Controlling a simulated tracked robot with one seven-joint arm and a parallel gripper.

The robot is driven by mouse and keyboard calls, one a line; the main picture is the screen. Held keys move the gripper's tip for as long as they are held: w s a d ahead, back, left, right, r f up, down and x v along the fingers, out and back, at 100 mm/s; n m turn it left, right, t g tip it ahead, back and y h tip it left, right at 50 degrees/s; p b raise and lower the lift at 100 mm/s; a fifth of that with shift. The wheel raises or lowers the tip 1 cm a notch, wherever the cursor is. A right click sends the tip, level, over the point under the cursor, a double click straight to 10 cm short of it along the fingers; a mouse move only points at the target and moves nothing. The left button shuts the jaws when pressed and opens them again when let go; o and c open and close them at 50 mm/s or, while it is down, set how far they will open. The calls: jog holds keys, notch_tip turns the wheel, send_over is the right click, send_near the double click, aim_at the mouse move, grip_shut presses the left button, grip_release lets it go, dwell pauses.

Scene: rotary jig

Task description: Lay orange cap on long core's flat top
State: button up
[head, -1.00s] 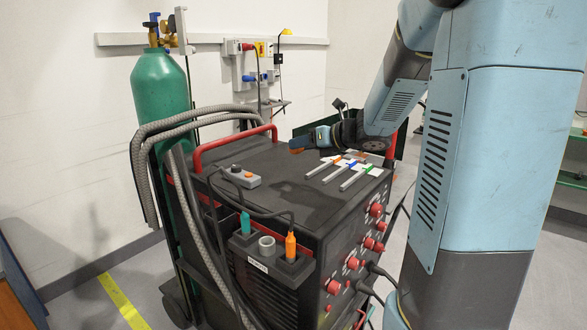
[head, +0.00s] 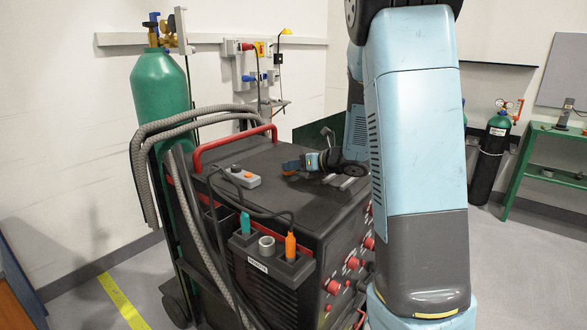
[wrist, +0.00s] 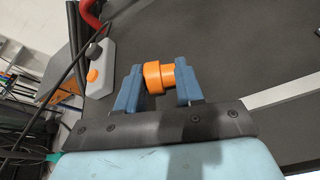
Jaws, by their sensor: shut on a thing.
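The orange cap (wrist: 153,77) is held between the two blue fingers of my gripper (wrist: 162,78) in the wrist view. The cap has a wide part and a narrower part and lies sideways between the fingers. In the head view the cap (head: 289,173) shows small and orange at the tip of my gripper (head: 292,167), over the dark top of the cart; I cannot tell the height. I cannot make out a long core with certainty in either view. My arm hides the right part of the cart top.
The black cart (head: 240,205) has a red handle (head: 230,145). A grey control box (wrist: 98,65) with an orange button and cable lies left of my gripper. Silver bars (head: 350,183) lie partly hidden under my arm. A front holder carries teal (head: 245,223) and orange (head: 290,246) handles.

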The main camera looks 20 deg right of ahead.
jog(key=shift+f, duration=0.15)
jog(key=o, duration=0.8)
